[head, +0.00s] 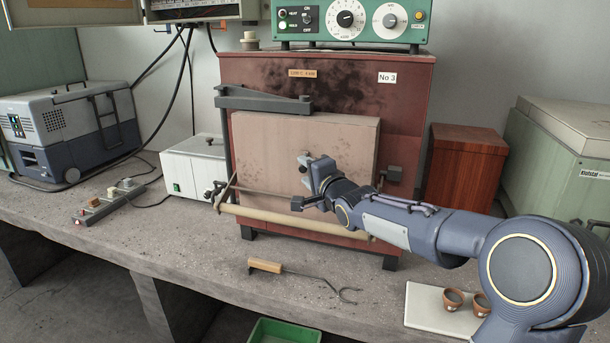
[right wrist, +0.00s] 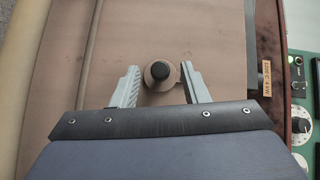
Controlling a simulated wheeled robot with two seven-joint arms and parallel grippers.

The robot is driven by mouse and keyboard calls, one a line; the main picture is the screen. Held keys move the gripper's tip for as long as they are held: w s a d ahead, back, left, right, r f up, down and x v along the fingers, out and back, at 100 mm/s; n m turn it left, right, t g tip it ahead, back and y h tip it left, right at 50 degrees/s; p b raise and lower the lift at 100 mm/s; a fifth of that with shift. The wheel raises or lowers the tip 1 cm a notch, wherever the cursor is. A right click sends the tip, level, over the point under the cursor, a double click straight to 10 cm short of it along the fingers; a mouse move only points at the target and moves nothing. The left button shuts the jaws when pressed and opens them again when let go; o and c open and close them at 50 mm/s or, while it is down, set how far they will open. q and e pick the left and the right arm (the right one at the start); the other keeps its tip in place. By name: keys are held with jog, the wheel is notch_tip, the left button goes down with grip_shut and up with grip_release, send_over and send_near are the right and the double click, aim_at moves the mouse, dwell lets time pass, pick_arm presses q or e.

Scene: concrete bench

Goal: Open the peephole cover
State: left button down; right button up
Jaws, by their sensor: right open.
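The peephole cover shows in the right wrist view as a small round tan disc (right wrist: 152,82) with a black knob (right wrist: 159,70) at its middle. It sits on the pale door (head: 262,140) of the dark red kiln (head: 400,90). My right gripper (head: 305,168) is in front of the door. In the right wrist view its open fingers (right wrist: 159,82) stand on either side of the knob, with a gap on both sides. In the head view my gripper mostly hides the cover. My left gripper is not in view.
A pale rail (head: 290,221) runs along the kiln's lower front. A wooden-handled hook (head: 267,266) lies on the bench. A white board (head: 421,304) with small brown pots is at the front right.

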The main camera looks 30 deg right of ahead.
jog(key=shift+w, duration=0.55)
jog(key=shift+c, duration=0.3)
